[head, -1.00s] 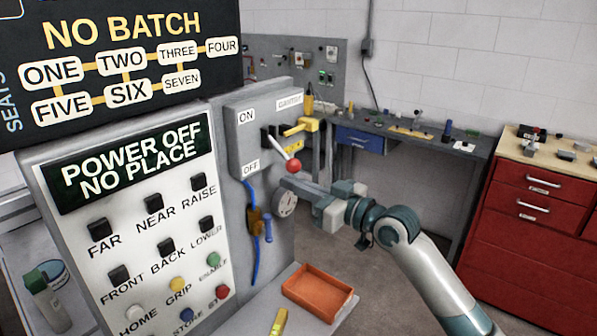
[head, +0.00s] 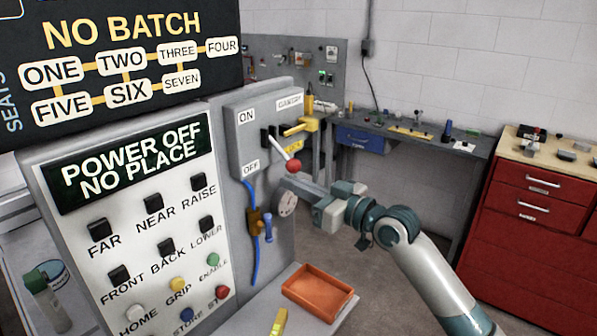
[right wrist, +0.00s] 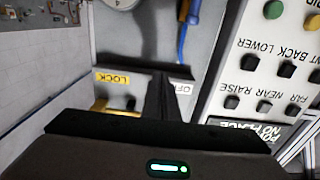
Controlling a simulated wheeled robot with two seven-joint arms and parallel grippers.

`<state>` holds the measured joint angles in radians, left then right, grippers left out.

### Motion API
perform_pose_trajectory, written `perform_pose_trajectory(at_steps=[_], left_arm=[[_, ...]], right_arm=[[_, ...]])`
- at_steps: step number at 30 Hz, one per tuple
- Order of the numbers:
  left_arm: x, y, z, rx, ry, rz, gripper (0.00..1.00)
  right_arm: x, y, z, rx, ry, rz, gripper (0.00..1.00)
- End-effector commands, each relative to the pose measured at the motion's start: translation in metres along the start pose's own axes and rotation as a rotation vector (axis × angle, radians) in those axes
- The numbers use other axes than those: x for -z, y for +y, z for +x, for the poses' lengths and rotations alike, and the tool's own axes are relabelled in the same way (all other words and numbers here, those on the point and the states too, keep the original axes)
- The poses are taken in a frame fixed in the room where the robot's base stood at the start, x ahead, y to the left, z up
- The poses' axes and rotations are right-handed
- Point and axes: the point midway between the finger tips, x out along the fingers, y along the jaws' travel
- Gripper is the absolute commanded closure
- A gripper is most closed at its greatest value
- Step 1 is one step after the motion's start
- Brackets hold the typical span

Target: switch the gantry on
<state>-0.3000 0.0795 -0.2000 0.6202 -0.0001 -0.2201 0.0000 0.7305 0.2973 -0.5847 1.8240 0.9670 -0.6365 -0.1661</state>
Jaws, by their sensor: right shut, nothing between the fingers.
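The grey switch box (head: 243,137) carries ON and OFF labels. Its lever ends in a red ball (head: 293,166) and slants down toward the OFF end. A yellow latch piece (head: 304,125) and a yellow LOCK label (head: 291,145) sit beside the lever. My right gripper (head: 287,182) is shut and empty just below the red ball; I cannot tell whether they touch. In the right wrist view the shut fingers (right wrist: 158,98) lie between the LOCK label (right wrist: 112,78) and OFF label (right wrist: 183,88); the red ball is hidden there. The panel display (head: 133,163) reads POWER OFF, NO PLACE.
A round gauge (head: 286,204) and a blue cable with a brown clip (head: 255,222) are below the box. The button panel (head: 135,250) stands to the left. An orange tray (head: 318,292) lies below. A red drawer cabinet (head: 530,190) stands at right.

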Motion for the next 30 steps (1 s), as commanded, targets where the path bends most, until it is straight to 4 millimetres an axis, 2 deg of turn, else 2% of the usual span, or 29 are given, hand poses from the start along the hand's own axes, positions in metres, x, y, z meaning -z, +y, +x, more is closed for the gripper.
perform_pose_trajectory(at_steps=[8,30], left_arm=[[0.0,0.0,-0.004,0.0,0.0,0.0,0.63],[0.003,-0.001,-0.036,0.0,0.0,0.0,0.63]], right_arm=[[0.006,0.0,0.0,0.0,0.0,0.0,1.0],[0.052,0.0,0.0,0.001,0.006,-0.002,1.0]])
